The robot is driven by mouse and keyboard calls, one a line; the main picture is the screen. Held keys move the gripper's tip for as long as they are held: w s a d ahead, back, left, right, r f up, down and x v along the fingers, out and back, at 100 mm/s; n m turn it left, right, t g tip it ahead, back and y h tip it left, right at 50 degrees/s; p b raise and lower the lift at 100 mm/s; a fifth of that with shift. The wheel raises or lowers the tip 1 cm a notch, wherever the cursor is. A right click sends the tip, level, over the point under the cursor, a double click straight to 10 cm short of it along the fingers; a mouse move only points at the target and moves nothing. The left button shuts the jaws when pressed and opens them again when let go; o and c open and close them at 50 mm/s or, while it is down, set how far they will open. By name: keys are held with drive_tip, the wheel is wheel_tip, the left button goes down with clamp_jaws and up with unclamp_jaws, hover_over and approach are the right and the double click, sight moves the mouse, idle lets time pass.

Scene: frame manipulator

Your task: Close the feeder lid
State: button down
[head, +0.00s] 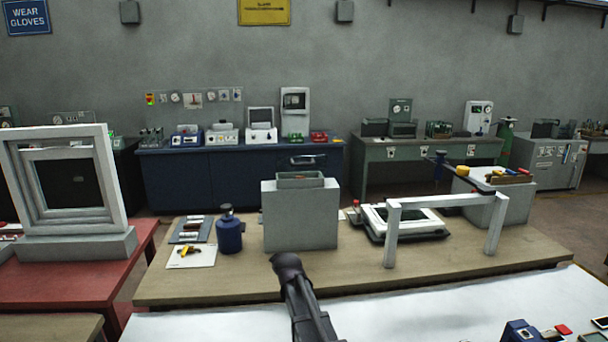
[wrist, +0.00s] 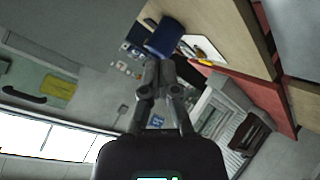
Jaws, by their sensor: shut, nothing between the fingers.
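No part is plainly marked as the feeder or its lid. A grey box (head: 300,221) stands upright on the wooden table in the head view, with a small open-topped grey tray (head: 300,180) on it. I cannot tell whether a lid belongs to it. My gripper (wrist: 163,68) shows in the wrist view, its dark fingers together and empty. Behind the fingertips in that view is a blue bottle (wrist: 165,38); contact between them cannot be told. In the head view a dark link of my arm rises in front of the table; the fingertips cannot be made out there.
A window frame (head: 118,180) stands on the red table (head: 80,277).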

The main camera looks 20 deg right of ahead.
drive_tip(key=w+d+r+n+t+h+b, duration=0.2)
drive_tip(key=w+d+r+n+t+h, duration=0.3)
drive_tip(key=w+d+r+t, duration=0.6)
drive_tip(key=shift+w+d+r+n+b, duration=0.4)
drive_tip(key=shift+w+d+r+n, duration=1)
drive_tip(key=shift+w+d+r, duration=1.4)
drive_tip(key=shift+s+d+f, duration=0.35)
drive_tip(key=shift+s+d, duration=0.15)
drive_tip(key=shift+s, duration=0.15)
drive_tip(key=p+x, duration=0.6)
drive_tip(key=x, duration=0.8)
drive_tip(key=shift+r, duration=0.2)
drive_tip(key=shift+s, duration=0.15)
